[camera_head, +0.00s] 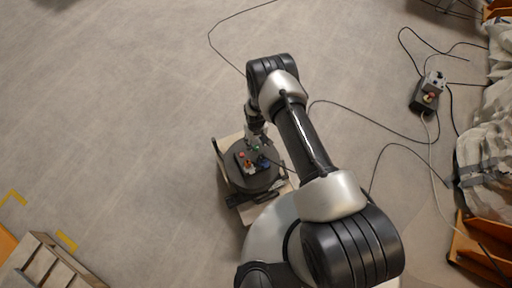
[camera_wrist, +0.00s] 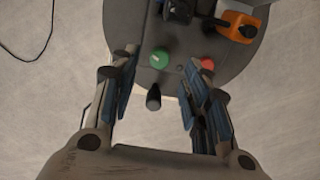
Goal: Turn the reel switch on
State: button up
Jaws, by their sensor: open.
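The cable reel (camera_head: 262,181) is a dark round drum near the floor, below my arm in the head view. Its dark top face (camera_wrist: 196,38) shows in the wrist view. A green round knob (camera_wrist: 159,58) sits on this face between my fingertips, and a red one (camera_wrist: 207,63) sits to the right, by the right finger. A black cylindrical piece (camera_wrist: 153,97) stands out nearer the palm, between the fingers. I cannot tell which of these is the switch. My gripper (camera_wrist: 160,61) is open and empty over the reel's edge; it also shows in the head view (camera_head: 256,137).
An orange plug-like part (camera_wrist: 238,25) and a dark blue one (camera_wrist: 178,10) stick up from the reel face. A small control box (camera_head: 425,95) with cables lies on the floor at right. A wooden crate (camera_head: 48,265) is at lower left. The left floor is clear.

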aim_at(256, 147)
notch_tip(256, 147, down, 5)
jog(key=shift+r+b, duration=0.1)
jog(key=shift+b, duration=0.55)
grip_shut()
